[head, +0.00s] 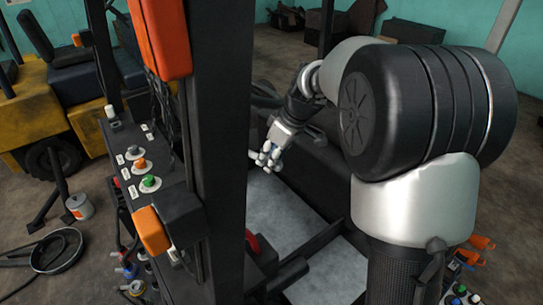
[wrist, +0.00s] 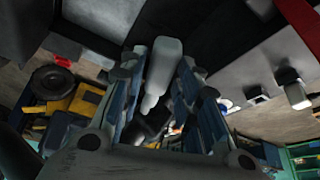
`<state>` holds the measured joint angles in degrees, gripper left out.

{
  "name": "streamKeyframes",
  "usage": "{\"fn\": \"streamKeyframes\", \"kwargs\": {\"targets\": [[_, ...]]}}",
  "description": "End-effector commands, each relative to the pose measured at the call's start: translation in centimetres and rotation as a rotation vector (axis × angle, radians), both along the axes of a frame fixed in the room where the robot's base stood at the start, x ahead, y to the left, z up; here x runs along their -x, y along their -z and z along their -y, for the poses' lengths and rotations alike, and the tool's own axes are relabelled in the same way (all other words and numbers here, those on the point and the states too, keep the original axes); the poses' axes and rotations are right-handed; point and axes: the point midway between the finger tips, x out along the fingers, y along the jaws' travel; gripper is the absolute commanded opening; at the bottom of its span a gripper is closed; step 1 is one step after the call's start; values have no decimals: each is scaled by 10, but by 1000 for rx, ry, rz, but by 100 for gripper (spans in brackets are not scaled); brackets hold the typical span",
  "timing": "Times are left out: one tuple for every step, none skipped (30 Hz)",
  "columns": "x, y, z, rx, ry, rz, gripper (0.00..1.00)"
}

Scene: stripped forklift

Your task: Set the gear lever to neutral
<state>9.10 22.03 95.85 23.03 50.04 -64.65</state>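My gripper (head: 268,157) hangs in the open middle of the stripped forklift in the head view, right of the thick dark post. In the wrist view its two fingers (wrist: 160,76) stand apart. A pale grey, tapering lever-like shape (wrist: 163,62) shows between them; I cannot tell whether it is the gear lever or whether the fingers touch it. In the head view no gear lever can be told apart near the gripper; the gripper and the post hide part of that area.
A console with white, orange and green buttons (head: 151,183) stands left of the dark post (head: 219,130). A red-orange box (head: 160,38) is fixed high on the frame. A yellow forklift (head: 87,125) stands behind at the left. Grey floor plates (head: 285,215) lie below my gripper.

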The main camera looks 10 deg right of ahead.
Motion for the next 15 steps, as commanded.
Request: {"fn": "streamKeyframes", "kwargs": {"targets": [[0, 0, 0, 0, 0, 0, 24], [0, 0, 0, 0, 0, 0, 22], [0, 0, 0, 0, 0, 0, 20], [0, 0, 0, 0, 0, 0, 18], [0, 0, 0, 0, 0, 0, 16], [0, 0, 0, 0, 0, 0, 13], [0, 0, 0, 0, 0, 0, 11], [0, 0, 0, 0, 0, 0, 9], [0, 0, 0, 0, 0, 0, 6], [0, 0, 0, 0, 0, 0, 4], [0, 0, 0, 0, 0, 0, 2], [0, 0, 0, 0, 0, 0, 0], [0, 0, 0, 0, 0, 0, 0], [0, 0, 0, 0, 0, 0, 0], [0, 0, 0, 0, 0, 0, 0]]}}
